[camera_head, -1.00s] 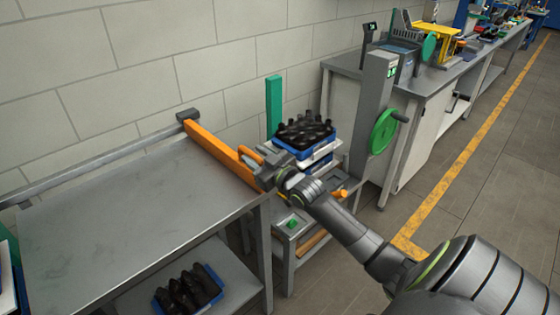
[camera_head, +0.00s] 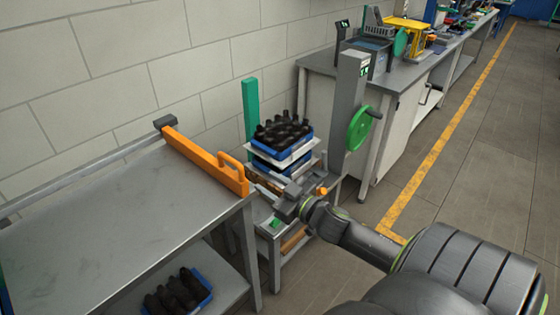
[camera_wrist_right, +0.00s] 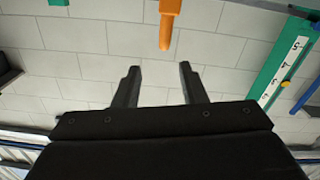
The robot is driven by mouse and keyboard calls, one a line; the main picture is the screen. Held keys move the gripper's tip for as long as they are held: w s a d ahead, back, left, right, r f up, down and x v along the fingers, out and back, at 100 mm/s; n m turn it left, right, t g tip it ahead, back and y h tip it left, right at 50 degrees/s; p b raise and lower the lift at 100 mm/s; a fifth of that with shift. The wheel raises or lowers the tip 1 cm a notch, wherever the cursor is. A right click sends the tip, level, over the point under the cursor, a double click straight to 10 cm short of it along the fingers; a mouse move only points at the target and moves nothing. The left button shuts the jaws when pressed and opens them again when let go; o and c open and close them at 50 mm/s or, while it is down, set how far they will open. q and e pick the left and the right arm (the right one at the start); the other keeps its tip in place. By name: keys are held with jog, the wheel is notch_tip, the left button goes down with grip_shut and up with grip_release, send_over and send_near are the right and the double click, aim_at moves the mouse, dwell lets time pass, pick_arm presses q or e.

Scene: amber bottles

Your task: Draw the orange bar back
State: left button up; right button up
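The orange bar (camera_head: 203,158) lies along the right edge of the steel table, with its raised loop handle (camera_head: 232,163) near its front end. Its back end meets a grey rail. My right gripper (camera_head: 281,210) is to the right of the handle and lower in the picture, apart from it. In the right wrist view my right gripper (camera_wrist_right: 157,82) has its two fingers spread with nothing between them. An orange piece (camera_wrist_right: 169,22), seemingly part of the bar, shows beyond the fingertips. My left gripper is not in view.
The steel table's top (camera_head: 110,200) is bare. Right of it stands a lift with a green post (camera_head: 251,115), a green handwheel (camera_head: 359,128) and stacked trays of dark bottles (camera_head: 283,130). A blue bottle tray (camera_head: 205,283) sits on the lower shelf. Floor at right is open.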

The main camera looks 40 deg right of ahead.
jog(key=s+b, duration=0.1)
jog(key=s, duration=0.2)
jog(key=shift+d+b, duration=0.15)
jog(key=shift+b, duration=0.25)
dwell(0.5)
